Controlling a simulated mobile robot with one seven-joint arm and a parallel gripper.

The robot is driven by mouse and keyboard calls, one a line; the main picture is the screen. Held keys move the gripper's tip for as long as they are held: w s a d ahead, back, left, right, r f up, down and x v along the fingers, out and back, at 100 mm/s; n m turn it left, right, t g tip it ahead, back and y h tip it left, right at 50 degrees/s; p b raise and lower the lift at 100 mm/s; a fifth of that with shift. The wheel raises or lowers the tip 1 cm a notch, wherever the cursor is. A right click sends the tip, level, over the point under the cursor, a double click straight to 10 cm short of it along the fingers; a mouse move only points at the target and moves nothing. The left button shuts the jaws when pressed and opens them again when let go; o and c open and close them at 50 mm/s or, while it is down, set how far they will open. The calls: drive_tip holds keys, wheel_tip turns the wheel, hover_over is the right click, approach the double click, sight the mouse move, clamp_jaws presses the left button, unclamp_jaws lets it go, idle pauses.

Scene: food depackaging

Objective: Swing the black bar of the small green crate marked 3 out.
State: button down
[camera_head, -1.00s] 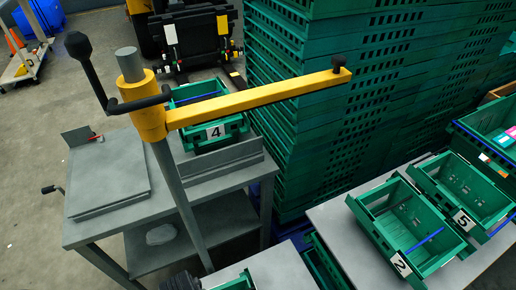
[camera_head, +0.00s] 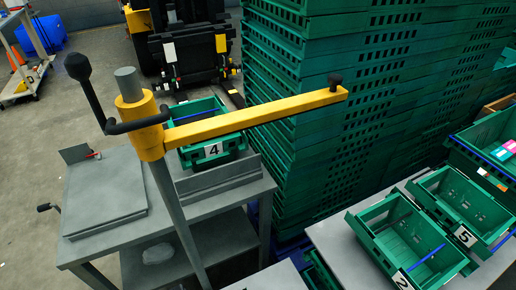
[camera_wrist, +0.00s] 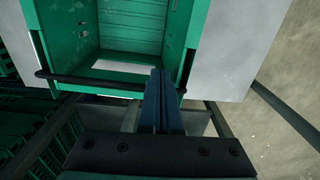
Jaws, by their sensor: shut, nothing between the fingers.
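In the wrist view a small green crate (camera_wrist: 132,38) stands open toward me, its inside empty apart from a pale patch (camera_wrist: 125,67) near the front. A thin black bar (camera_wrist: 95,82) runs across its near side. No number shows on this crate, so I cannot read whether it is 3. My gripper (camera_wrist: 163,73) is shut and empty. Its blue fingers point at the crate and overlap the right part of the bar; I cannot tell whether they touch it. The gripper is not in the head view.
A grey surface (camera_wrist: 245,45) lies beside the crate. In the head view a yellow crank arm (camera_head: 250,117) stands over a grey table (camera_head: 100,235). Green crates marked 4 (camera_head: 213,150), 2 (camera_head: 402,281) and 5 (camera_head: 465,236) stand around. Tall green crate stacks (camera_head: 330,40) fill the back.

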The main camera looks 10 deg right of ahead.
drive_tip(key=shift+w, duration=0.15)
drive_tip(key=shift+w+a+b, duration=0.15)
drive_tip(key=shift+w+b, duration=0.25)
drive_tip(key=shift+w, duration=0.15)
drive_tip(key=shift+r, duration=0.15)
idle(0.4)
wheel_tip(320, 180, up, 8)
drive_tip(key=s+p, duration=0.1)
drive_tip(key=p, duration=0.8)
